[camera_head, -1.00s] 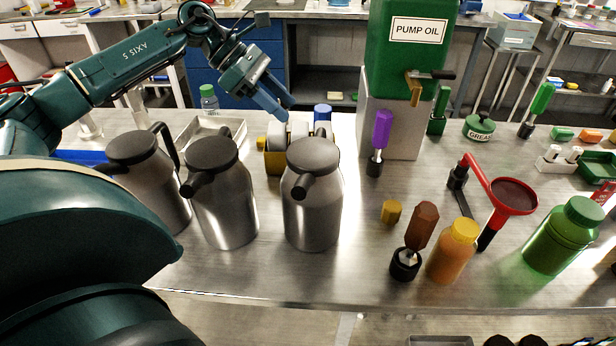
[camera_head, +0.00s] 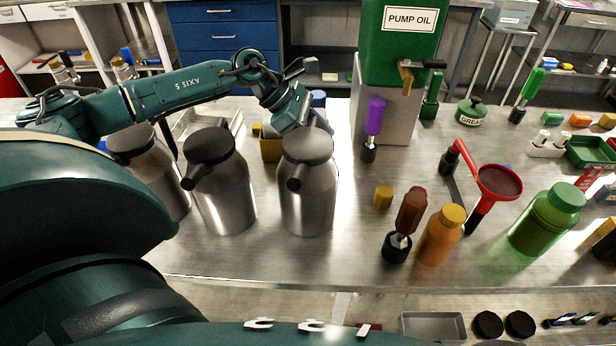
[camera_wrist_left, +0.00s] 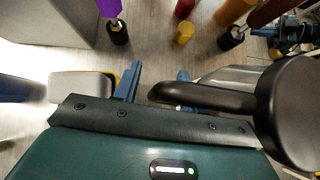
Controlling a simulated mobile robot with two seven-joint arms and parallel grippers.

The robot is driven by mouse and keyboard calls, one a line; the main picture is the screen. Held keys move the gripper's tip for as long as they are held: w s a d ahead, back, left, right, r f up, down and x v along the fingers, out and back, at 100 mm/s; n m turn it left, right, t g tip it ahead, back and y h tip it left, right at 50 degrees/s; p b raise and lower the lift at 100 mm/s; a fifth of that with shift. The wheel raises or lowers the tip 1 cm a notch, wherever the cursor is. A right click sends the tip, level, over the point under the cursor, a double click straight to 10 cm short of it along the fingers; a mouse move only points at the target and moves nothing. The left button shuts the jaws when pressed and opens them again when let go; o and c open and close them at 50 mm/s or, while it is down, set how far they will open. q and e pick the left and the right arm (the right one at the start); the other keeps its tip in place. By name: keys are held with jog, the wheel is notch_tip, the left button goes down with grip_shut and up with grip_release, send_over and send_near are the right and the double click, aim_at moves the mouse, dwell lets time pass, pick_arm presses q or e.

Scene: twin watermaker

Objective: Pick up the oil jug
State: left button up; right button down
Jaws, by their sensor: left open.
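Three steel jugs with black lids, spouts and handles stand upright in a row: a left one (camera_head: 150,170), a middle one (camera_head: 220,185) and a right one (camera_head: 308,185). No label shows which holds oil. My left gripper (camera_wrist_left: 157,78) is open just behind the right jug, and that jug partly hides it in the head view. In the left wrist view the jug's black handle (camera_wrist_left: 205,97) reaches across toward the two blue fingers, its outer bend between them in the picture. Contact cannot be told. The black lid (camera_wrist_left: 295,110) is at right. My right gripper is out of view.
A green pump oil tank (camera_head: 400,50) on a grey stand is behind right. A purple-handled tool (camera_head: 374,125), yellow block (camera_head: 383,196), orange bottle (camera_head: 442,238), red funnel (camera_head: 499,182) and green bottle (camera_head: 545,220) stand to the right. A yellow-and-grey item (camera_head: 270,145) sits behind the jugs.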

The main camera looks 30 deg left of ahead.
pick_arm(q)
jog(key=shift+d+f, duration=0.1)
jog(key=shift+f, duration=0.05)
grip_shut()
dwell(0.4)
jog(key=shift+w+r, duration=0.15)
jog(key=shift+r, duration=0.05)
